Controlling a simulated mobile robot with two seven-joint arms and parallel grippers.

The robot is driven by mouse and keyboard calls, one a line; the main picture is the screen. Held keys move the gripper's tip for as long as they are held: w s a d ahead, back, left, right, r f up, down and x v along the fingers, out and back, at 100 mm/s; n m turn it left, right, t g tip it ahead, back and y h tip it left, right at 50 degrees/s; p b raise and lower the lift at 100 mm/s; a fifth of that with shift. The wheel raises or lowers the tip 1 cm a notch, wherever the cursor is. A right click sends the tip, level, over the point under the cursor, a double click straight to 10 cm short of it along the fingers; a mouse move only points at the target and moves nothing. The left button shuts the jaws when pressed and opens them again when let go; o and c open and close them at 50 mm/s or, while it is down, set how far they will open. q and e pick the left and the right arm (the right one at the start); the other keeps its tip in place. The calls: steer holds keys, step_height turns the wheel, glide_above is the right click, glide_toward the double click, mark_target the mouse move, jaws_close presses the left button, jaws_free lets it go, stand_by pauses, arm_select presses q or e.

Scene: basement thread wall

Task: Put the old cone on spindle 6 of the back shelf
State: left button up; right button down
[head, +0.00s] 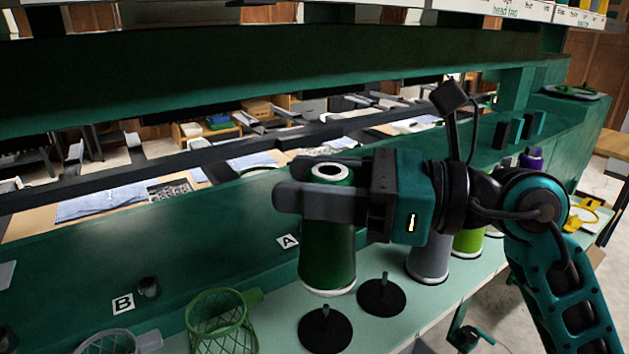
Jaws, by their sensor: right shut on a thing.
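My right gripper (325,190) is shut on a dark green thread cone (328,255) with a white top ring and a pale lower rim. The cone is close to upright, and its lower rim shows just above a black spindle (325,328) on a round base in the picture. I cannot tell how far apart they are in depth. A second empty black spindle (380,296) stands to the right. No spindle number is readable, so I cannot tell which is spindle 6. My left gripper is not in view.
A grey cone (428,262) and a lime cone (467,242) stand right of the held cone, partly behind my arm. A purple cone (532,158) is farther back. A green mesh basket (222,325) stands at the front. A dark green beam (250,65) crosses above.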

mark_target(311, 254)
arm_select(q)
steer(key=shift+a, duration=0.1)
arm_select(e)
steer(key=shift+a+f, duration=0.1)
steer(key=shift+a, duration=0.05)
arm_select(q)
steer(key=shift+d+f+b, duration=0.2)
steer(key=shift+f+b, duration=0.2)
steer(key=shift+b, duration=0.35)
arm_select(e)
steer(key=shift+f, duration=0.75)
arm_select(q)
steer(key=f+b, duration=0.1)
steer(key=b, duration=0.1)
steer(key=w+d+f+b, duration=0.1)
steer(key=b, duration=0.1)
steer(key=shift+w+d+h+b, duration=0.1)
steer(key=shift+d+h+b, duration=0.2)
steer(key=shift+b, duration=0.05)
arm_select(e)
step_height(311, 254, down, 6)
steer(key=shift+r, duration=0.1)
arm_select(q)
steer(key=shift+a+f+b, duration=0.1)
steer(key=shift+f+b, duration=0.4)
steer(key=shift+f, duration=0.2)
arm_select(e)
steer(key=shift+f, duration=0.65)
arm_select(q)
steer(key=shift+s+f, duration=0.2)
